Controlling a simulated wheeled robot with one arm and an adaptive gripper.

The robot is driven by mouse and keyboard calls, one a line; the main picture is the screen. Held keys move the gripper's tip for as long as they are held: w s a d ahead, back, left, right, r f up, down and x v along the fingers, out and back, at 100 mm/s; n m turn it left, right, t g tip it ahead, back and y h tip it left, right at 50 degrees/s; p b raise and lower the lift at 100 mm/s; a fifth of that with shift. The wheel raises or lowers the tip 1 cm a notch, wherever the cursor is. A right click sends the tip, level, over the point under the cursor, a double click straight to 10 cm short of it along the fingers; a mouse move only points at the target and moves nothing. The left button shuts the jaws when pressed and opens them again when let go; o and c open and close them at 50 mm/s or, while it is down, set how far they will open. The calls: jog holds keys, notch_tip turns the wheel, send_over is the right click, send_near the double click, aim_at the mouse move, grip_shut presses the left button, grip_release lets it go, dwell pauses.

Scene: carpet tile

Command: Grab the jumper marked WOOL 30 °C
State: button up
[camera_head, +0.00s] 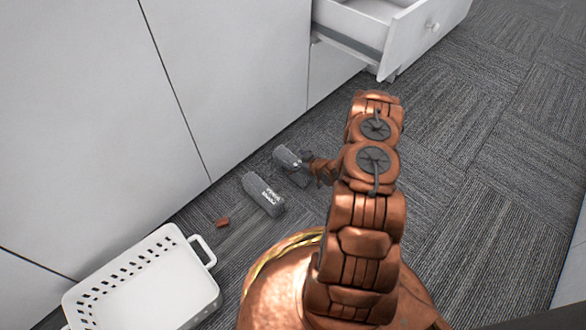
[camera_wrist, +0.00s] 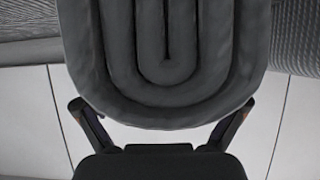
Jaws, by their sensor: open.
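Two dark grey rolled garments lie on the carpet beside the white cabinet front. The nearer roll (camera_head: 263,195) carries white lettering, too small to read surely. The farther roll (camera_head: 289,160) lies right at my gripper, and no lettering can be read on it. In the wrist view, the spiral end of a grey roll (camera_wrist: 165,60) fills the upper middle. My gripper (camera_wrist: 161,104) is open, with one finger on each side of the lower part of that roll. Contact cannot be told. In the head view, my arm partly hides the gripper.
A white perforated basket (camera_head: 150,285) stands at the lower left. A small reddish-brown object (camera_head: 222,222) lies between it and the rolls. White cabinet panels (camera_head: 235,80) border the floor at left. An open drawer (camera_head: 375,30) juts out at the top. Carpet (camera_head: 480,150) at right is clear.

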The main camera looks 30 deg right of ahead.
jog(key=shift+w+f, duration=0.15)
jog(key=shift+w, duration=0.15)
jog(key=c, duration=1.5)
jog(key=shift+c, duration=0.2)
